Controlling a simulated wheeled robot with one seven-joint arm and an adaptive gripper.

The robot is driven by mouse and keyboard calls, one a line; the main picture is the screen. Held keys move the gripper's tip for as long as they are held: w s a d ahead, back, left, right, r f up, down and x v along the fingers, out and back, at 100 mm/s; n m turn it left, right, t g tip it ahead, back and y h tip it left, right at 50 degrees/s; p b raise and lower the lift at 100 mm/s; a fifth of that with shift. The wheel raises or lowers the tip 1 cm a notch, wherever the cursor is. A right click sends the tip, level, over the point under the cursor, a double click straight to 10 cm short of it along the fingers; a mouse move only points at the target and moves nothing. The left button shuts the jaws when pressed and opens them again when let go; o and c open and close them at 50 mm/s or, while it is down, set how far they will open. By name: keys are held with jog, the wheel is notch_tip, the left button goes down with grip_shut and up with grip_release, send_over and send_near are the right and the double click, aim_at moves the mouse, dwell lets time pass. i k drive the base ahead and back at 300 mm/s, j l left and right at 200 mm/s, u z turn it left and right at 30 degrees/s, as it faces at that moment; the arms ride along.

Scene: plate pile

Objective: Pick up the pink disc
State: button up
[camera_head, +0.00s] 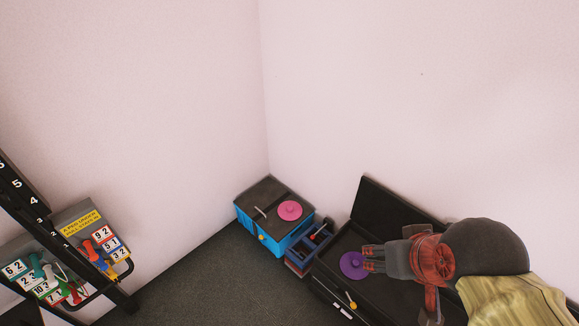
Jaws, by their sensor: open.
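The pink disc (290,210) lies flat on the dark top of a blue box (281,246) in the corner of the room. My gripper (371,259) is at the lower right, to the right of and below the pink disc in the picture, clear of it. Its fingers are apart and point left. A purple disc (351,265) shows just beside the fingertips. Whether the fingers touch the purple disc cannot be told from this view.
A black open case (372,209) lies around the purple disc, with its lid raised behind. A small blue tray (309,244) stands between the box and case. A numbered rack (75,232) stands at left. Pale walls meet behind the box; dark floor (190,285) is clear.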

aim_at(288, 211)
jog(key=i+j+z, duration=0.1)
jog(key=z, duration=0.4)
jog(key=j+z, duration=0.6)
jog(key=z, duration=0.35)
jog(key=j+z, duration=0.25)
jog(key=z, duration=0.2)
jog(key=k+j+z, duration=0.1)
jog(key=j, duration=0.35)
jog(key=k+j+z, duration=0.1)
jog(key=j, duration=0.35)
jog(key=k+j+z, duration=0.1)
jog(key=j, duration=0.35)
jog(key=k+j+z, duration=0.1)
jog(key=k+j, duration=0.15)
jog(key=j, duration=0.15)
jog(key=k+j, duration=0.15)
jog(key=j, duration=0.25)
jog(key=k+j+z, duration=0.15)
jog(key=j, duration=0.25)
jog(key=k+j+z, duration=0.1)
jog(key=j, duration=0.3)
jog(key=k, duration=0.1)
